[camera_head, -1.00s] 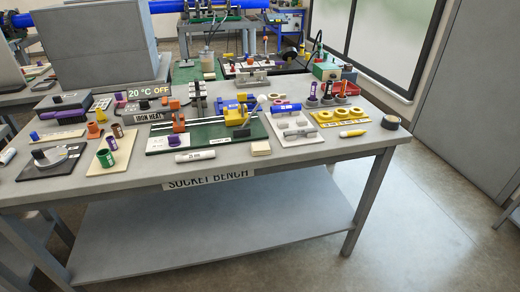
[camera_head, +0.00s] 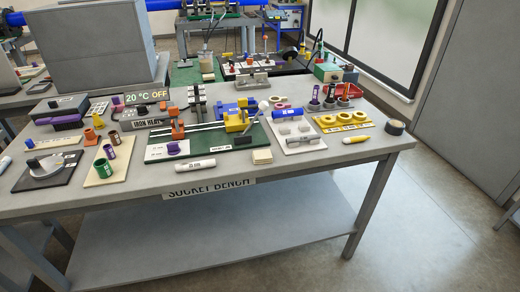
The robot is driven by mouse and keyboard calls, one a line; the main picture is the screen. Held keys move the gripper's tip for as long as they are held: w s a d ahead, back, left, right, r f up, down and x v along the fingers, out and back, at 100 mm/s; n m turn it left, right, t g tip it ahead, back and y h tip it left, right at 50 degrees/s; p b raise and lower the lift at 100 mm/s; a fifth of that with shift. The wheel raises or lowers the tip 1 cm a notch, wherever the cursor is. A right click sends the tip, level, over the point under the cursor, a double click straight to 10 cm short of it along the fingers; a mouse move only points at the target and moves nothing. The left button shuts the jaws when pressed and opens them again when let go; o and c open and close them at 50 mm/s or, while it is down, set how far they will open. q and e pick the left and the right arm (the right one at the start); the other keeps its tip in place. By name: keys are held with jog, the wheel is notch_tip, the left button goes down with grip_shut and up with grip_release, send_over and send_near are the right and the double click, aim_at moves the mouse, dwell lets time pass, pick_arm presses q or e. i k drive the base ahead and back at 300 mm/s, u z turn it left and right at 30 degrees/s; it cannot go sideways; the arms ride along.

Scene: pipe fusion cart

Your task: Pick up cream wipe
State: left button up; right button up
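Neither of my grippers shows in the head view.
A white labelled cylinder (camera_head: 195,165) lies left of the wipe. A pale tray with a blue piece (camera_head: 287,113) stands to the right, with a yellow marker-like piece (camera_head: 356,139) and a black roll (camera_head: 395,127) beyond. The bench front between them is clear.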

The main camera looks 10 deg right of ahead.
aim_at(264, 157)
jog(key=i, duration=0.5)
jog(key=z, duration=0.7)
